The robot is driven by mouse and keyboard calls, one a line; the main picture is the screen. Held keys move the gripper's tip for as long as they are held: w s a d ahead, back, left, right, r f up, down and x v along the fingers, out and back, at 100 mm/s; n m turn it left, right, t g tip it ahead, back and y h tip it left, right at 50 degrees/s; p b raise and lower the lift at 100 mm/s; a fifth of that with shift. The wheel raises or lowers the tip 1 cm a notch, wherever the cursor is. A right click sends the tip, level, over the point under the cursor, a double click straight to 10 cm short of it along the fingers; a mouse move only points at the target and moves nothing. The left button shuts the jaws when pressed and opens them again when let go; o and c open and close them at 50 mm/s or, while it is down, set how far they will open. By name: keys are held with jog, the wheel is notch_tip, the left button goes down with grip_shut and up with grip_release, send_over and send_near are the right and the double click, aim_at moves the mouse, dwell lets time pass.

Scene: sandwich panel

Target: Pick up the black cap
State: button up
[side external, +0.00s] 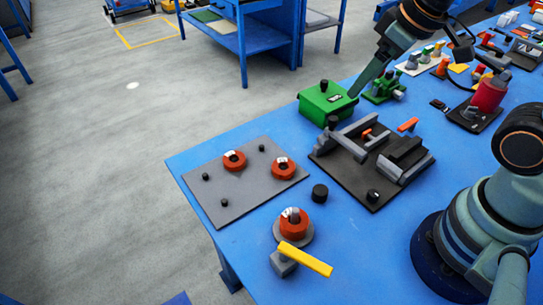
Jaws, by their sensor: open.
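A short black cap (319,193) stands upright on the blue table, between the grey panel and the black fixture, with bare table around it. My arm reaches in from the top right, and my gripper (356,93) points down and left beside the green box. It is open, well behind and above the cap in the picture, and apart from it. The gap between its fingers is too small to make out, and I see nothing held in it.
A grey panel (235,205) with red rings and small black pegs lies left of the cap. A black fixture (345,175) and a green box (327,102) stand behind. A red ring on a round base (294,225) and a yellow-handled block (305,259) sit in front.

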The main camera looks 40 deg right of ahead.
aim_at(321, 190)
jog(key=s+a+f+n+g, duration=0.1)
jog(key=a+f+n+g, duration=0.4)
jog(key=a+f+n, duration=0.55)
jog(key=shift+s+d+f+n, duration=0.15)
jog(key=shift+f+n, duration=0.35)
jog(key=shift+f, duration=1.6)
jog(key=shift+d+f+n, duration=0.3)
jog(key=shift+f+n, duration=0.15)
jog(key=shift+f, duration=1.65)
jog(key=shift+s+d+f+n, duration=0.15)
jog(key=shift+f+n, duration=0.35)
jog(key=shift+f, duration=1.6)
grip_shut()
